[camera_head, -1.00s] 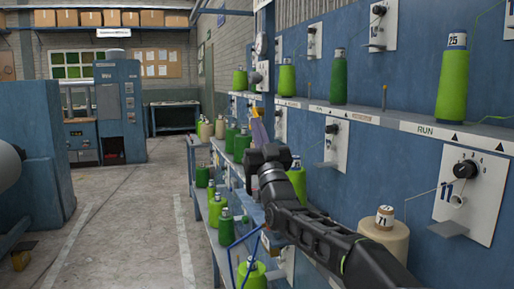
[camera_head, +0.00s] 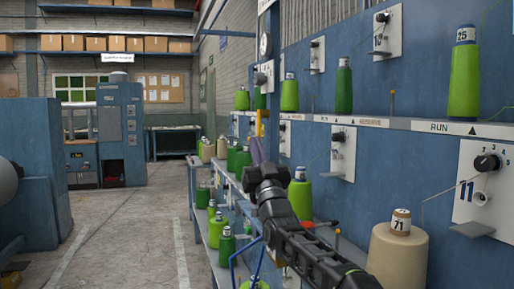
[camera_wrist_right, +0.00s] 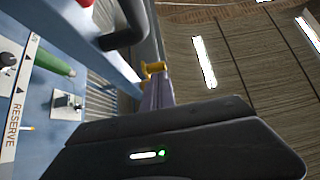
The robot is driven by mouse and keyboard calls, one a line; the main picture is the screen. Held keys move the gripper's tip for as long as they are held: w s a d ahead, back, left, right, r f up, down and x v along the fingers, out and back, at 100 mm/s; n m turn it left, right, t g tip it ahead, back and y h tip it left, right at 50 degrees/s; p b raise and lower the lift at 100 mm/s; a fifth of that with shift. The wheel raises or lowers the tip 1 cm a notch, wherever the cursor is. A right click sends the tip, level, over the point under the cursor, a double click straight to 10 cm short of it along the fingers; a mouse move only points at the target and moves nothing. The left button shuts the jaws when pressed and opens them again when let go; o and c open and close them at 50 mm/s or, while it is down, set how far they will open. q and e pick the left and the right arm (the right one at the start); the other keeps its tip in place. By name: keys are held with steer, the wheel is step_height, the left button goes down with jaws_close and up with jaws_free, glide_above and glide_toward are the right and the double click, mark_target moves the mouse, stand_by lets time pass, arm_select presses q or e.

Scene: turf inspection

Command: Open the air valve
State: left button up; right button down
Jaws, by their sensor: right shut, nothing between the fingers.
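My right gripper (camera_head: 257,142) is in front of the blue rack in the head view, with purple fingers pointing up and away, shut and empty. In the right wrist view its fingers (camera_wrist_right: 155,88) rise beyond my dark gripper body. A yellow piece (camera_head: 262,122) shows at their far end; I cannot tell whether it belongs to the fingers. A blurred red and dark handle-like part (camera_wrist_right: 128,22) is at the top left of the wrist view, apart from the fingers; it may be the air valve. No valve is clear in the head view. My left gripper is not in view.
The blue rack (camera_head: 384,95) fills the right side, with green cones (camera_head: 289,94), a beige cone (camera_head: 398,250) and knob plates (camera_head: 487,178). A blue tube (camera_head: 237,262) is below my arm. The grey aisle floor (camera_head: 130,225) is clear.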

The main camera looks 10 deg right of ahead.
steer(key=shift+w, duration=0.1)
stand_by(0.4)
steer(key=shift+f, duration=0.1)
steer(key=b+v, duration=0.3)
steer(key=v, duration=0.4)
steer(key=shift+s+f, duration=0.25)
steer(key=shift+s, duration=0.05)
